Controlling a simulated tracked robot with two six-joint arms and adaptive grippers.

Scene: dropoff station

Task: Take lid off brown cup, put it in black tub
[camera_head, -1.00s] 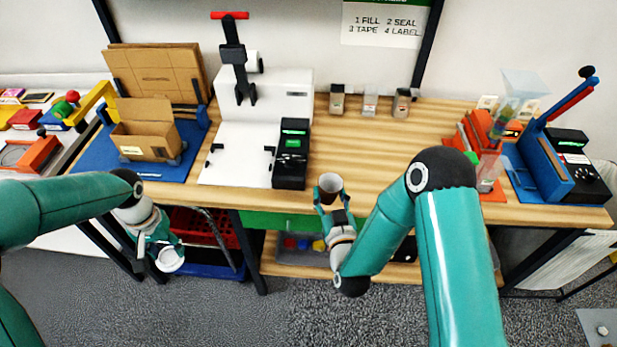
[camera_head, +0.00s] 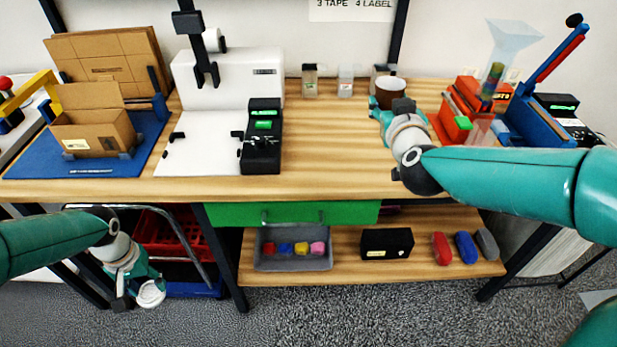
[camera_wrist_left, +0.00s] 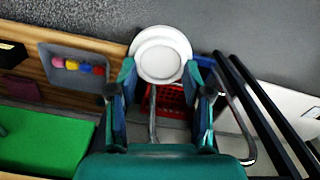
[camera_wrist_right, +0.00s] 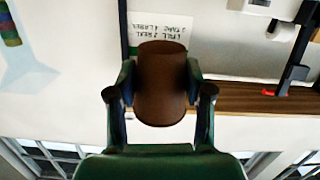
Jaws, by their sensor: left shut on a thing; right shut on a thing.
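The brown cup (camera_head: 390,87) is in my right gripper (camera_head: 391,107), over the right half of the table toward the back. In the right wrist view the cup (camera_wrist_right: 160,95) sits between both fingers. I cannot tell whether it touches the tabletop. The white round lid (camera_head: 151,294) is in my left gripper (camera_head: 138,287), low in front of the table's left part. In the left wrist view the lid (camera_wrist_left: 161,54) is at the fingertips, apart from the cup. I cannot pick out a black tub for certain; a black box (camera_head: 387,243) stands on the lower shelf.
A grey tray (camera_head: 292,262) with coloured blocks is on the lower shelf (camera_head: 345,262). A red crate (camera_head: 170,235) is behind my left gripper. A white press (camera_head: 228,110), black terminal (camera_head: 262,140) and cardboard box (camera_head: 95,133) stand on the table. Its middle is clear.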

